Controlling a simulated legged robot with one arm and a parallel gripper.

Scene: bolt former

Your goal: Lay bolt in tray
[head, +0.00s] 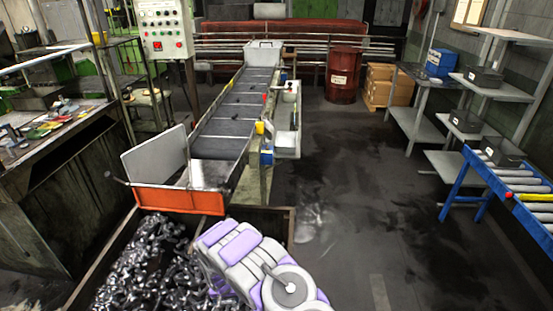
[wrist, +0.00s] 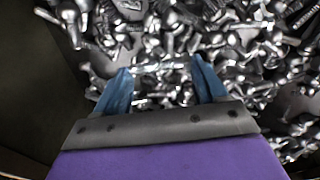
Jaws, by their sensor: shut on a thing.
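Many loose shiny metal bolts (head: 150,262) fill a dark open bin (head: 279,222) at the front of the head view. My gripper (wrist: 161,76) has its blue fingers down among the bolts (wrist: 250,62) in the wrist view. The fingers stand apart, shut on a bolt (wrist: 160,68) that appears to lie crosswise between the tips. Its outline is hard to separate from the pile. In the head view my arm hides the gripper. Dark trays stand at the right, one on the roller conveyor (head: 503,151) and others on the shelves (head: 484,77); which one is meant cannot be told.
An inclined conveyor (head: 232,115) with an orange-fronted chute (head: 180,200) ends above the bin. A cluttered workbench (head: 45,130) stands left. A blue-framed roller conveyor (head: 520,185) stands right. The floor (head: 345,190) between is clear. A red drum (head: 343,75) stands behind.

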